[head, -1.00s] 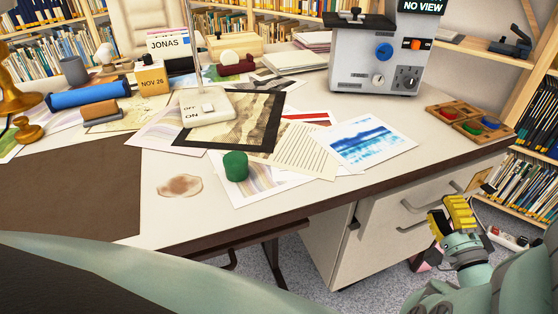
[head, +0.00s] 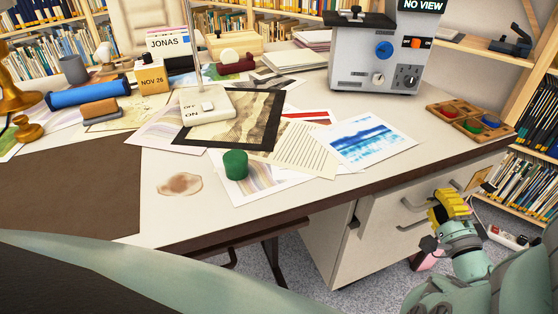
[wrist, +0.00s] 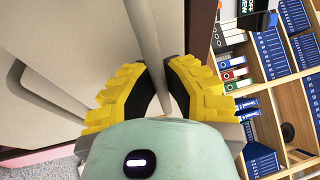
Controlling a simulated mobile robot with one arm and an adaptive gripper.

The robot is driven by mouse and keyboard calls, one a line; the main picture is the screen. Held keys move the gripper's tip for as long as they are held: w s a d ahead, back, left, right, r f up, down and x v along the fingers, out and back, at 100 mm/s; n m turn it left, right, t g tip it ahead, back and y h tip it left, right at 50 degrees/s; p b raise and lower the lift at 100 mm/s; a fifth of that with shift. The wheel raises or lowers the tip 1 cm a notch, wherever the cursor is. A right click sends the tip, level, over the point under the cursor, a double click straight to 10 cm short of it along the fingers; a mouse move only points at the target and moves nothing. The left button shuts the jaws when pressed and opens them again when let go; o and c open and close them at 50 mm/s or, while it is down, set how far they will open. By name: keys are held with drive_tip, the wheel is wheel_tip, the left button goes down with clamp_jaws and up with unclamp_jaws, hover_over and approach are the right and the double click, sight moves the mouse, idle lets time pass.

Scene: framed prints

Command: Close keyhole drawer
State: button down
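The grey-beige drawer cabinet (head: 345,240) stands under the right side of the desk. Its front carries metal bar handles, one of them bare at the upper front (head: 416,205). A small tan plate (head: 478,179) shows at the upper right of the front; I cannot make out a keyhole. My yellow-fingered gripper (head: 447,207) is at the cabinet front, below the desk edge. In the wrist view a pale handle bar (wrist: 148,30) runs between the fingertips (wrist: 162,72), which appear closed on it. How far each drawer stands out is hard to tell.
The brown desk edge (head: 350,193) overhangs the cabinet. Bookshelves (head: 535,175) stand to the right, with a power strip (head: 507,238) on the floor. A pink object (head: 426,261) lies below my gripper. Papers and a grey device (head: 375,60) sit on the desk.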

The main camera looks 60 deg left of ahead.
sight(428, 190)
idle(0.4)
drive_tip(key=a+b, duration=0.1)
drive_tip(key=a, duration=0.1)
drive_tip(key=w+a, duration=0.1)
drive_tip(key=a, duration=0.1)
drive_tip(key=shift+a+b, duration=0.2)
drive_tip(key=shift+b, duration=0.15)
drive_tip(key=c, duration=1)
unclamp_jaws()
drive_tip(key=shift+d, duration=0.1)
drive_tip(key=shift+d, duration=0.1)
drive_tip(key=shift+v, duration=4)
drive_tip(key=shift+f, duration=0.1)
